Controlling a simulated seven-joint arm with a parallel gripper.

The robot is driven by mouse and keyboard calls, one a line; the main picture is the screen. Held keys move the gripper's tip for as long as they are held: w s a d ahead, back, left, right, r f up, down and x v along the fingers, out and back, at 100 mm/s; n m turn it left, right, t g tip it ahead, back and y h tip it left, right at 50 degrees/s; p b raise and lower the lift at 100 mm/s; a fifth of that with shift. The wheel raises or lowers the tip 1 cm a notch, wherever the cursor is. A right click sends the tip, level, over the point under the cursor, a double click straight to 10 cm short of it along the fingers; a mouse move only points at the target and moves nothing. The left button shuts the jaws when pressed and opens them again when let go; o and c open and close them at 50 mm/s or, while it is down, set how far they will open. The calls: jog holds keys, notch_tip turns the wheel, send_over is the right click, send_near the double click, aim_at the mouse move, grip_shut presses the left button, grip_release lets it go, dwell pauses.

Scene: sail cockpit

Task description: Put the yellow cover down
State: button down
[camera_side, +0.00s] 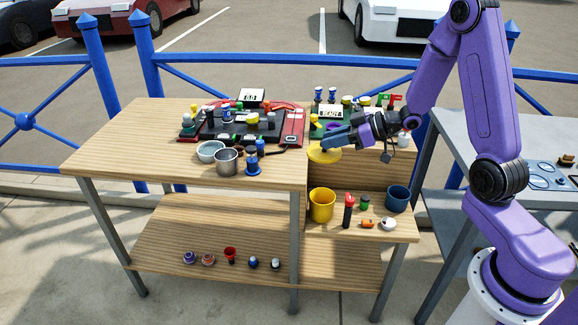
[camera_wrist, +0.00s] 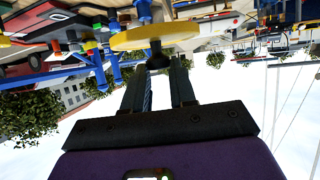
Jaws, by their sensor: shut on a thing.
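The yellow cover (camera_side: 323,154) is a round, flat disc. My gripper (camera_side: 330,141) is shut on it and holds it near the right end of the upper wooden tabletop, above the lower step. In the wrist view the cover (camera_wrist: 155,36) lies across the fingertips (camera_wrist: 158,64), which grip its dark knob. I cannot tell from the side view how far it is above the table edge.
A yellow cup (camera_side: 321,205), a red-capped dark bottle (camera_side: 348,211) and a blue cup (camera_side: 397,198) stand on the lower step. A metal pot (camera_side: 227,162) and a blue stand (camera_side: 253,165) are on the upper tabletop, whose left part (camera_side: 130,145) is clear.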

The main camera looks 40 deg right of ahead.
jog(key=shift+w+a+r+m+t+h, duration=0.1)
jog(key=shift+w+a+m+t+h, duration=0.05)
jog(key=shift+w, duration=0.2)
jog(key=shift+w+a+r+m+t+h, duration=0.1)
jog(key=shift+w+m+t+h, duration=0.05)
jog(key=shift+w, duration=0.15)
jog(key=w+f, duration=0.3)
jog(key=w, duration=0.1)
jog(key=w+f, duration=0.3)
jog(key=w, duration=0.1)
jog(key=w+f, duration=0.3)
jog(key=w, duration=0.2)
jog(key=shift+w+d, duration=0.1)
jog(key=shift+d, duration=0.3)
jog(key=shift+w+f, duration=0.15)
jog(key=shift+f, duration=0.1)
jog(key=shift+w+f, duration=0.15)
jog(key=shift+f, duration=1.55)
jog(key=c, duration=0.9)
grip_release()
jog(key=shift+f, duration=0.1)
